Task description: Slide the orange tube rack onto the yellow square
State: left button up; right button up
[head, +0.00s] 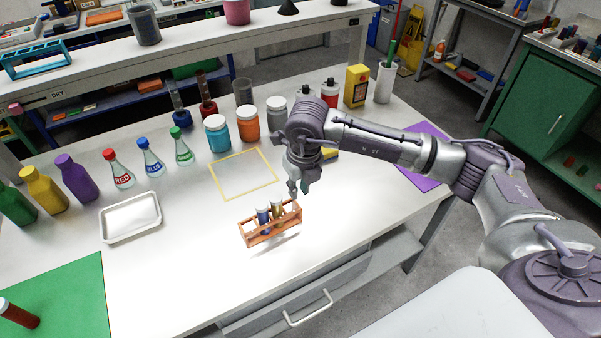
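The orange tube rack (262,237) stands on the white bench near its front edge. It holds a blue tube (264,216) and a yellowish tube (277,212). The yellow square (254,190) is an outline on the bench, behind the rack and slightly left, with a bare middle. The rack is outside it. My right gripper (293,190) points down at the rack's right end, its tips close to or touching it. Its fingers are small and partly hidden by the wrist, so I cannot tell whether they are open or shut. My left gripper is not in view.
Bottles and jars, including a teal jar (217,133) and an orange jar (249,123), line the back beyond the square. A white tray (131,235) lies left, with a green mat (62,292) at front left. The bench between rack and square looks clear.

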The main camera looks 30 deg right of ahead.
aim_at(297, 203)
jog(key=f, duration=0.5)
jog(key=w+f+p, duration=0.1)
jog(key=f, duration=0.2)
jog(key=shift+w, duration=0.1)
jog(key=shift+r, duration=0.1)
grip_shut()
